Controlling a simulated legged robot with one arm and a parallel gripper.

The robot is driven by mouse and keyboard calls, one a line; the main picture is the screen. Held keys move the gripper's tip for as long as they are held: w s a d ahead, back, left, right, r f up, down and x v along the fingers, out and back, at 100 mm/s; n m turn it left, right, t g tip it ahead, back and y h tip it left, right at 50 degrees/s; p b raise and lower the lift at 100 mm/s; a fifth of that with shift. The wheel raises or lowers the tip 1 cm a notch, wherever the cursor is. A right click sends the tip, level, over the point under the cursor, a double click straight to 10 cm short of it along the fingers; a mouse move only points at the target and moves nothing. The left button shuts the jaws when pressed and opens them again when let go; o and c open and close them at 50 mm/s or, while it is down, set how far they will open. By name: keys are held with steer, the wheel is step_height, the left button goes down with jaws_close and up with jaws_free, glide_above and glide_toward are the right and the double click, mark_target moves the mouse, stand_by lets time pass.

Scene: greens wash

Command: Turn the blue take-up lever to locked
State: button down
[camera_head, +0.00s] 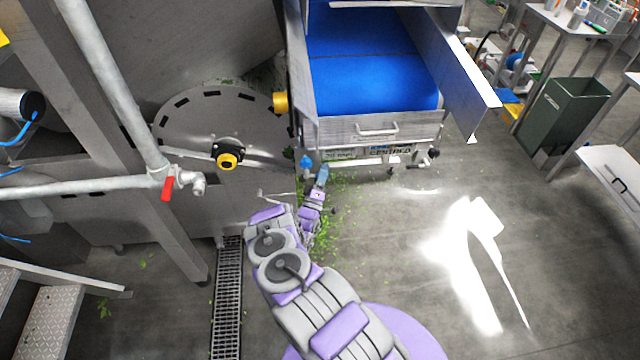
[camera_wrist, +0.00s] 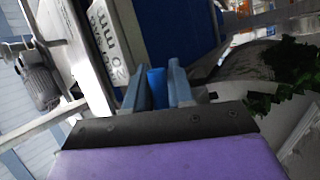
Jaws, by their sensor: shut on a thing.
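The blue take-up lever (camera_head: 306,161) is at the lower left front corner of the blue-belted conveyor. In the wrist view the blue lever (camera_wrist: 157,88) stands between my two grey-blue fingers. My gripper (camera_head: 322,174) reaches low to that corner, and in the wrist view my gripper (camera_wrist: 160,95) is shut on the lever. The lever's lower part is hidden behind my gripper's dark edge. I cannot tell from these views whether the lever is at locked.
The conveyor (camera_head: 373,130) stands just beyond, with a label plate (camera_head: 338,155) near the lever. A large steel drum machine (camera_head: 190,130) is on the left. Greens are scattered on the floor around my gripper. A floor drain (camera_head: 229,290) runs left of my arm; the floor right is open.

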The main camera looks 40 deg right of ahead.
steer(key=shift+d+r+n+t, duration=0.2)
steer(key=shift+r+n+t, duration=0.4)
steer(key=shift+n, duration=0.6)
steer(key=shift+d, duration=0.15)
